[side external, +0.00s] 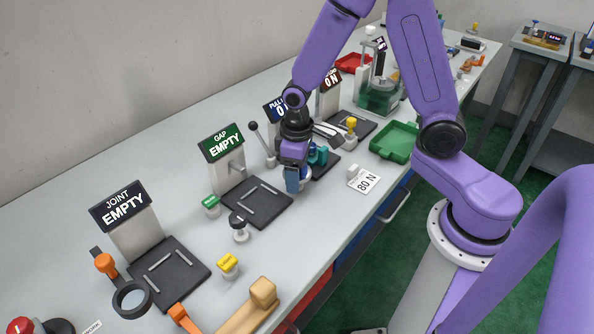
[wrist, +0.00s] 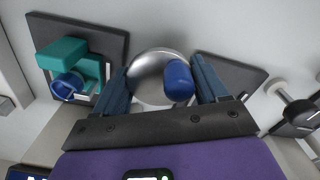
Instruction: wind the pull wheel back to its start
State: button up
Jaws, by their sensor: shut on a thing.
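The pull wheel (wrist: 150,72) is a round silver metal disc with a blue knob (wrist: 178,80) standing on its face. In the wrist view the wheel lies between the two blue fingers of my gripper (wrist: 162,66), which is shut on it with its fingers far apart at either side. The knob is between the fingers, nearer the right one. In the side view my gripper (side external: 293,183) points down at the pull station and hides most of the wheel. A teal fixture (side external: 318,155) stands beside it. The dark pull sign (side external: 275,111) is partly hidden by my arm.
The gap station (side external: 258,203) and joint station (side external: 170,275) both read EMPTY. A black-knobbed lever (side external: 262,145) stands close behind my gripper. A green tray (side external: 396,140) and an 80 N card (side external: 364,180) lie to the right. A black-topped knob (side external: 239,226) stands in front.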

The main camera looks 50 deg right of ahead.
jog(key=shift+n, duration=1.9)
jog(key=o, duration=1)
jog(key=shift+o, duration=0.2)
jog(key=shift+r, duration=0.1)
notch_tip(320, 180, up, 17)
jog(key=shift+r, duration=0.15)
jog(key=s+f+n, duration=0.2)
jog(key=s, duration=0.8)
jog(key=s+f+n, duration=0.1)
jog(key=s+f, duration=0.2)
jog(key=s, duration=0.8)
jog(key=shift+d+f+n, duration=0.25)
jog(key=shift+n, duration=0.15)
